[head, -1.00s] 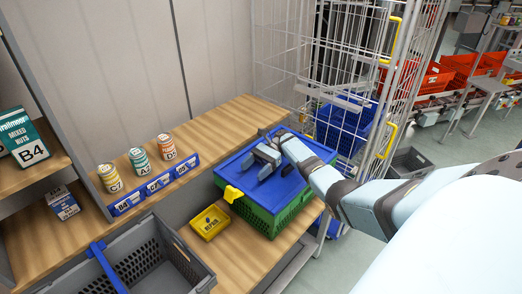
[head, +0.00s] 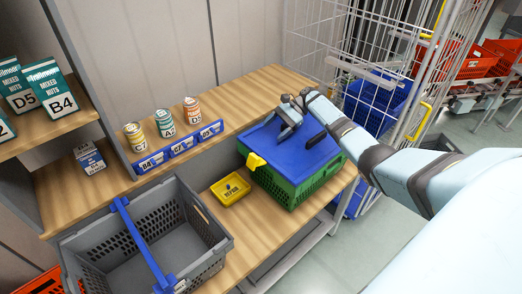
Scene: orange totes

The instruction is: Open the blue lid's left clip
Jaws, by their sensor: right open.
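A green crate (head: 290,191) with a blue lid (head: 308,158) stands on the wooden bench. A yellow clip (head: 256,161) sticks out at the lid's left edge; I cannot tell whether it is latched. My right gripper (head: 287,127) is open and empty over the lid's back part, behind and to the right of the clip and apart from it. I cannot tell whether it touches the lid. No clip shows on the lid's right side. My left gripper is out of view.
A small yellow bin (head: 230,188) sits just left of the crate. A grey basket (head: 190,244) with a blue handle stands front left. Several cans stand behind blue label holders (head: 182,147) at the back. A wire cage (head: 352,60) rises behind the crate.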

